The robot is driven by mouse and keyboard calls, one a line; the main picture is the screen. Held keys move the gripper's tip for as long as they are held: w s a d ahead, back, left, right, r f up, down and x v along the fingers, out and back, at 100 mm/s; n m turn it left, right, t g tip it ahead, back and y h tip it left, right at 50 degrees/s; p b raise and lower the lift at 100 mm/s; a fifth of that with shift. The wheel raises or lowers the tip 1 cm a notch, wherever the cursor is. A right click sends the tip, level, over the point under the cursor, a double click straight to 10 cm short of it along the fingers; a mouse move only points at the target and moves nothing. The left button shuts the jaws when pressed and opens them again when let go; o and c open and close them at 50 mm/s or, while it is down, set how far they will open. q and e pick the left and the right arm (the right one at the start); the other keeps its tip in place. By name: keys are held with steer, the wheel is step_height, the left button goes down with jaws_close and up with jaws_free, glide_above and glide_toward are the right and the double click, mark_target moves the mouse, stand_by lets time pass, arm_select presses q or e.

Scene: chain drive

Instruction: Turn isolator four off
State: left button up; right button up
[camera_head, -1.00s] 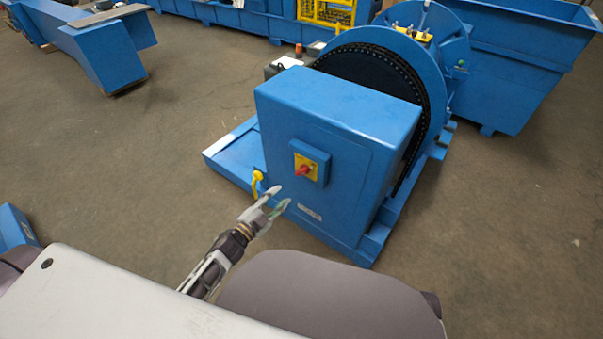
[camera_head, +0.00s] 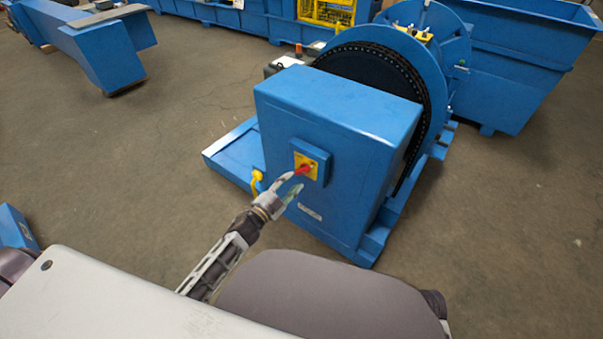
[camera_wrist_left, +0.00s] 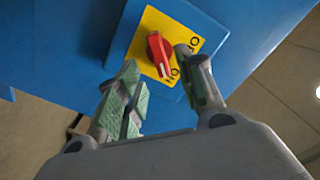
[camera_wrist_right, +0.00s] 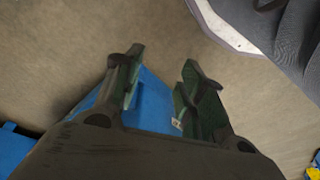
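The isolator is a red rotary handle (camera_head: 303,170) on a yellow plate (camera_head: 311,160), set in a blue box on the front of a blue cabinet (camera_head: 330,130). In the left wrist view the red handle (camera_wrist_left: 159,53) sits on the yellow plate (camera_wrist_left: 150,30), with partly readable lettering beside it. My left gripper (camera_head: 292,183) is open at the isolator; its fingertips (camera_wrist_left: 160,68) lie either side of the handle's near end. I cannot tell whether they touch it. My right gripper (camera_wrist_right: 160,75) is open and empty, seen only in its own wrist view.
A large chain wheel (camera_head: 385,60) stands behind the cabinet. A yellow hook-like part (camera_head: 256,182) is at the cabinet's lower left, close to my left gripper. A blue bin (camera_head: 520,55) stands at the back right.

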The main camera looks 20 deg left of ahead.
mark_target(301, 173)
arm_select(q)
steer(key=shift+x, duration=1.45)
steer(key=shift+b+x, duration=0.6)
steer(key=shift+x, duration=1.3)
arm_select(e)
steer(key=shift+w+a+r, duration=0.15)
steer(key=shift+w+r, duration=0.05)
steer(key=shift+r, duration=0.7)
arm_select(q)
jaws_close()
arm_select(e)
steer(key=shift+s+f, duration=0.1)
